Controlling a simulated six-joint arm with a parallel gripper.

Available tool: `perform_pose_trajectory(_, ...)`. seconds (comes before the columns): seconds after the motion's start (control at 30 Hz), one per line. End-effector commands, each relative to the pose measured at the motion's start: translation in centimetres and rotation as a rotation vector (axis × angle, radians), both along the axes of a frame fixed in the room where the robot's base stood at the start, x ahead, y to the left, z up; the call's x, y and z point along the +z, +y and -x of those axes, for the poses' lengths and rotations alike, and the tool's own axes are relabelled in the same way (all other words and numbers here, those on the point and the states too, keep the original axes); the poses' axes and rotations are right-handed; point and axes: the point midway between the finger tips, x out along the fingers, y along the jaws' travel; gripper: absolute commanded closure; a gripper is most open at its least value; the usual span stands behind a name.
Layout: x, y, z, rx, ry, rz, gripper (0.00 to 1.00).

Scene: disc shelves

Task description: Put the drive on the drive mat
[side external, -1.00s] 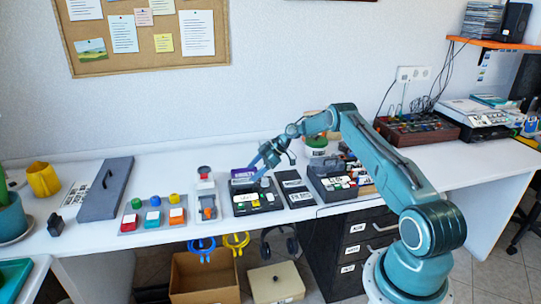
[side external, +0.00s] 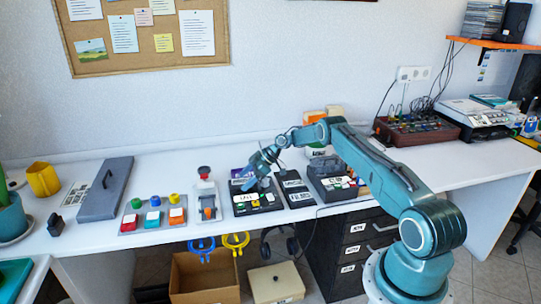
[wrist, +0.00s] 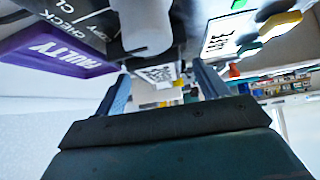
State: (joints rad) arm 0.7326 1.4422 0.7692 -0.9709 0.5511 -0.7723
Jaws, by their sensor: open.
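My gripper (side external: 251,183) is open, low over the black panel (side external: 268,207) with white labels and small coloured parts. In the wrist view my gripper (wrist: 161,74) has its fingers apart. A small dark piece with a white patterned label (wrist: 157,74) shows between or beyond the fingertips; I cannot tell whether it is the drive or whether the fingers touch it. A dark flat board (side external: 294,188) with white labels lies just right of the panel. I cannot tell for sure which piece is the drive mat.
A purple bin marked FAULTY (wrist: 55,52) stands close to the gripper. A grey box (side external: 331,185) with coloured pieces is to the right.

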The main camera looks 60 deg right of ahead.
Motion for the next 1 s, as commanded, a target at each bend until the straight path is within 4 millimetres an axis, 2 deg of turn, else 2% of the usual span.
perform_pose_trajectory(0.27, 0.04, -0.01, 0.01, 0.0, 0.0, 0.0, 0.27)
perform_pose_trajectory(0.53, 0.05, -0.01, 0.02, 0.0, 0.0, 0.0, 0.78)
perform_pose_trajectory(0.6, 0.11, -0.03, -0.01, 0.0, -0.002, 0.0, 0.84)
perform_pose_trajectory(1.0, 0.82, -0.06, -0.05, 0.0, -0.003, 0.001, 0.84)
